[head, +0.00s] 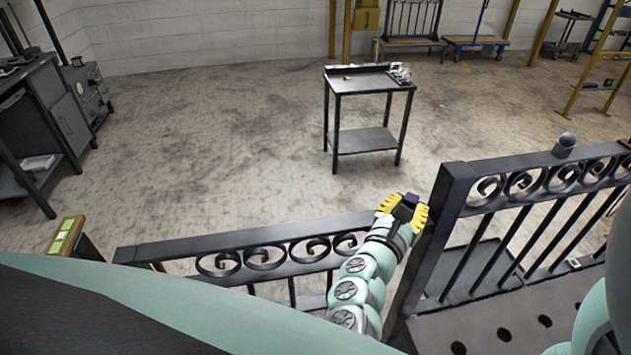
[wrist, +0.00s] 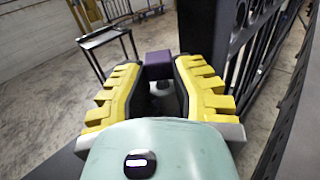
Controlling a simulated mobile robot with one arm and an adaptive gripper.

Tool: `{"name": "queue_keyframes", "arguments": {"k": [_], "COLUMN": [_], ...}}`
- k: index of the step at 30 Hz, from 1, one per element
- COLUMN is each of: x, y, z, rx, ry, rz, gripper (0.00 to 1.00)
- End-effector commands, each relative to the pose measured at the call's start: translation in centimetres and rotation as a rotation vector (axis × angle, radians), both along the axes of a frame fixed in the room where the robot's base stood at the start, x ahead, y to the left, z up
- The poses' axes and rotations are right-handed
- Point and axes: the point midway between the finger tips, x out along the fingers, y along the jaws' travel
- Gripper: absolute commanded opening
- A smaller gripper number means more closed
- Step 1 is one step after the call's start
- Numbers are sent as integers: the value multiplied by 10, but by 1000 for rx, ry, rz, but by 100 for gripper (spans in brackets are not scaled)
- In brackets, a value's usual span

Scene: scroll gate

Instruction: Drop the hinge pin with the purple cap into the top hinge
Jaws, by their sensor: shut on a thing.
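My gripper (head: 404,209) has yellow fingers and is beside the dark gate post, where the two scroll panels come together. In the wrist view, my gripper (wrist: 160,85) is shut on the hinge pin, whose purple cap (wrist: 158,64) shows between the fingertips. The pin's shaft is hidden. The scroll gate panel (head: 230,243) is at the left, and the post (head: 452,190) with another scroll panel is at the right. The top hinge is hidden behind my gripper and arm, so I cannot tell whether the pin touches it.
A small dark table (head: 366,82) with items on top stands behind the gate. A dark bench (head: 45,120) is at the left. A perforated grey plate (head: 520,325) lies at the lower right. The floor between is clear.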

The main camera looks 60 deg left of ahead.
Motion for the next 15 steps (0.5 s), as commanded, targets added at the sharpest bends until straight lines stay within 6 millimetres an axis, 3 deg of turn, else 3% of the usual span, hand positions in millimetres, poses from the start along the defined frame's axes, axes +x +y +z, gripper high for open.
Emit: {"name": "queue_keyframes", "arguments": {"k": [12, 13, 15], "x": [0, 0, 0], "y": [0, 0, 0], "z": [-5, -5, -4], "rx": [0, 0, 0], "ry": [-1, -1, 0], "rz": [1, 1, 1], "gripper": [0, 27, 34]}}
